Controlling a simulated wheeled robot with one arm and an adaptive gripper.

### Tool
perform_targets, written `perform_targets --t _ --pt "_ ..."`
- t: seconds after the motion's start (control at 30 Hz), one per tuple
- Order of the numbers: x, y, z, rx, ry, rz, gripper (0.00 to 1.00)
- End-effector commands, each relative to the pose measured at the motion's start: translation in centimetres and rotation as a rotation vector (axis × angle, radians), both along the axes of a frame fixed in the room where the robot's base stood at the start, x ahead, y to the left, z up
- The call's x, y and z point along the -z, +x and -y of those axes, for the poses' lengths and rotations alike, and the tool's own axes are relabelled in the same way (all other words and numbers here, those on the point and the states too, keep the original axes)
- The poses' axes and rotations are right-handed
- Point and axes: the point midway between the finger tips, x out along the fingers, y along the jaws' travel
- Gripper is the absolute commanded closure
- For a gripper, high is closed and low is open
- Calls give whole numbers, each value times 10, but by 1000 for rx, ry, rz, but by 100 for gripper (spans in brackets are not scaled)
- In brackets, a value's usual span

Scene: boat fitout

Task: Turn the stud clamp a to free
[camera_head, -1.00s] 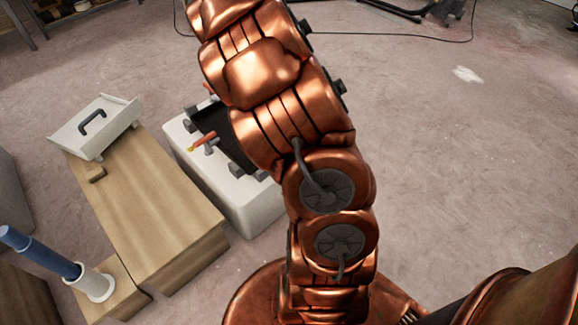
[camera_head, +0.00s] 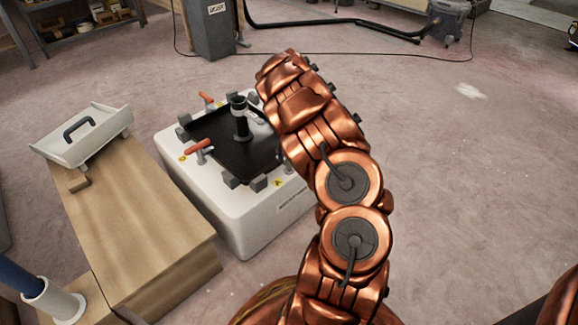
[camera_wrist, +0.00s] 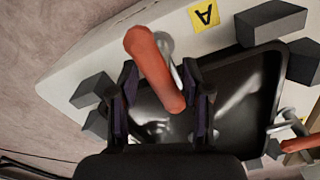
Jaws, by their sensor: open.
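The stud clamp a shows in the wrist view as a red-orange handle (camera_wrist: 155,70) on a metal stud, beside a yellow label "A" (camera_wrist: 204,16). My gripper (camera_wrist: 163,108) is open, with one dark finger on each side of the handle's near end. I cannot tell whether they touch it. The clamp sits at the edge of a black panel (camera_head: 215,135) on the white box (camera_head: 245,215).
Other red-handled clamps (camera_head: 198,147) (camera_head: 206,98) and grey blocks (camera_head: 230,180) ring the panel. A black upright post (camera_head: 240,118) stands over the panel. A wooden bench (camera_head: 140,225) with a white tray (camera_head: 83,135) is at left. The floor at right is clear.

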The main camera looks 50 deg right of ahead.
Motion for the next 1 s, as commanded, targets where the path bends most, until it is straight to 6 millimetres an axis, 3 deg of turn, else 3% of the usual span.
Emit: perform_targets --t 0.1,0.3,0.67,1.0 --pt "20 -1 0 1 2 -1 52" --pt "37 -1 0 1 2 -1 52" --pt "40 0 0 1 1 -1 52" --pt "40 0 0 1 0 0 87"
